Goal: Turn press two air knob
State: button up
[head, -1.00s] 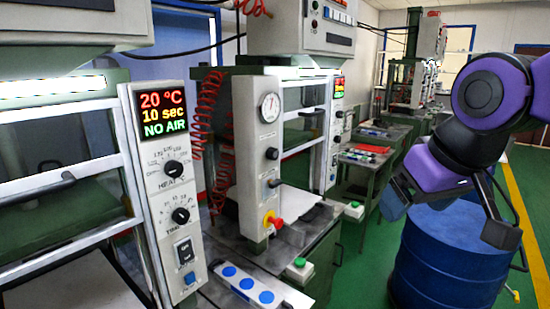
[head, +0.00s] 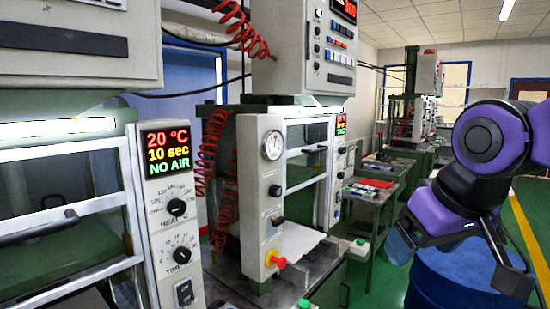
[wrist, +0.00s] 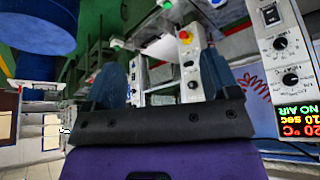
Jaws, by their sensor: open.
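The middle press has a pale panel (head: 262,200) with a round gauge (head: 272,145), a black knob (head: 276,190), a dark lever (head: 277,220) and a red knob on a yellow base (head: 276,261). I cannot read which control is labelled air. In the wrist view, which is upside down, this panel and its red knob (wrist: 185,36) show beyond my fingers. My gripper (head: 455,262) is at the right, well apart from the panel. Its blue fingers are spread and empty in the wrist view (wrist: 160,68).
The near press (head: 165,215) at left has HEAT and TIME dials and a display reading 20 °C, 10 sec, NO AIR. A blue barrel (head: 450,285) stands below my arm. More presses and tables (head: 372,185) stand behind.

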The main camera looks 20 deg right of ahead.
aim_at(279, 193)
jog(key=shift+c, duration=0.2)
dwell(0.3)
jog(key=shift+w, duration=0.1)
jog(key=shift+c, duration=0.9)
jog(key=w+d+r+n+t, duration=0.15)
jog(key=w+t, duration=0.25)
jog(key=w, duration=0.9)
jog(key=w+d+t, duration=0.3)
jog(key=w, duration=1)
jog(key=w+a+f+n+t+y, duration=0.1)
jog(key=w+a+f+n+y, duration=0.2)
jog(key=w+f+y, duration=0.3)
jog(key=w+a+f+n+t+y, duration=0.1)
jog(key=w+a+f+n+y, duration=0.15)
jog(key=w+f+y, duration=0.4)
jog(key=shift+h, duration=0.95)
jog(key=x, duration=0.3)
jog(key=r+x, duration=0.1)
jog(key=x, duration=0.3)
jog(key=d+r+x, duration=0.1)
jog(key=x, duration=0.3)
jog(key=shift+w+a+r, duration=0.1)
jog(key=shift+w+r, duration=0.05)
jog(key=shift+w, duration=0.3)
jog(key=c, duration=0.9)
